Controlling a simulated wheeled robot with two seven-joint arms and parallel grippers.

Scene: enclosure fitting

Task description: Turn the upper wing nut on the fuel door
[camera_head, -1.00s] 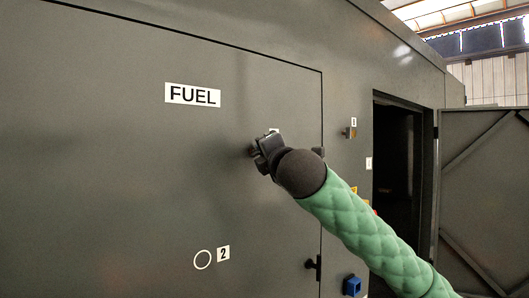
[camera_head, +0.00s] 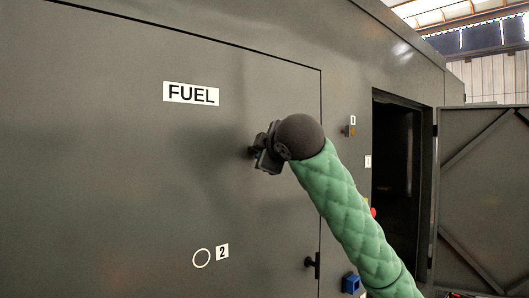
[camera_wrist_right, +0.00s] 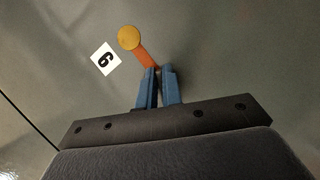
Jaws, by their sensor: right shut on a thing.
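The dark grey fuel door (camera_head: 110,180) carries a white FUEL label. My right gripper (camera_head: 256,153) is against the door, below and right of that label. In the right wrist view, the upper wing nut (camera_wrist_right: 145,57) shows as an orange bar with a round yellow end. My right gripper's blue fingers (camera_wrist_right: 158,72) are shut on the orange bar's lower end; the yellow end stays clear of them. A tilted white tag (camera_wrist_right: 105,58), reading 6 or 9, sits left of the nut. In the head view my gripper hides the nut. My left gripper is not in view.
A dark T-shaped handle (camera_head: 313,264) sits lower on the door's right edge. A ring mark (camera_head: 202,258) with tag 2 is at lower left. Right of the door are a blue box (camera_head: 351,284), a dark opening (camera_head: 393,180) and an open door panel (camera_head: 485,190).

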